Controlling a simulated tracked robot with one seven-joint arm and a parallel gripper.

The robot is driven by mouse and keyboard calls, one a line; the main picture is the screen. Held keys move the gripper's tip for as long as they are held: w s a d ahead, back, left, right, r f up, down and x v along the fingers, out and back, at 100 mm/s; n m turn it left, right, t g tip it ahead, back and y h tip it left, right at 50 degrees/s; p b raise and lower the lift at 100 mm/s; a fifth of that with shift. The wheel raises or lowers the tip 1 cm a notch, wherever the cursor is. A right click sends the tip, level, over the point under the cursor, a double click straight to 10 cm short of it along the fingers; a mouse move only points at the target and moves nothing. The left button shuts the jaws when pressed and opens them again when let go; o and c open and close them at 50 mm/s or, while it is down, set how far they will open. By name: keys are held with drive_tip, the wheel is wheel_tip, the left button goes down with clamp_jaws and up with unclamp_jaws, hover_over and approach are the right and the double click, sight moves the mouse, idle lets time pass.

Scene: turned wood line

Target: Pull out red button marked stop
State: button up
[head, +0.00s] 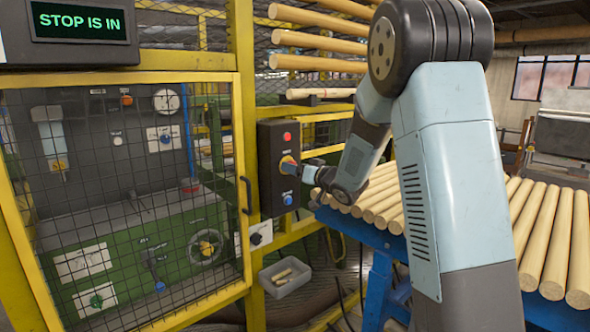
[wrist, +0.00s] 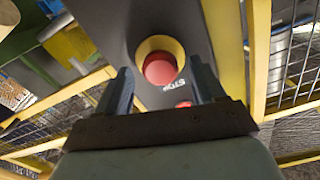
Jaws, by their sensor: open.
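The red stop button (wrist: 160,69) sits in a yellow ring on a dark control box (head: 265,172), with the word STOP upside down beside it in the wrist view. My gripper (wrist: 163,74) is open, with one finger on each side of the button and a visible gap to each. I cannot tell how deep the fingertips reach. In the head view my gripper (head: 299,169) is at the box front and hides most of the button. A display (head: 83,22) at top left reads "STOP IS IN".
A red lamp (head: 287,136) is above the button and a blue button (head: 287,199) below it. A yellow-framed mesh door (head: 130,200) stands left. A blue rack (head: 375,240) with wooden rods is to the right. A grey bin (head: 285,277) is below.

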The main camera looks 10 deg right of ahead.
drive_tip(key=shift+w+a, duration=0.25)
drive_tip(key=shift+w, duration=0.2)
clamp_jaws()
idle(0.5)
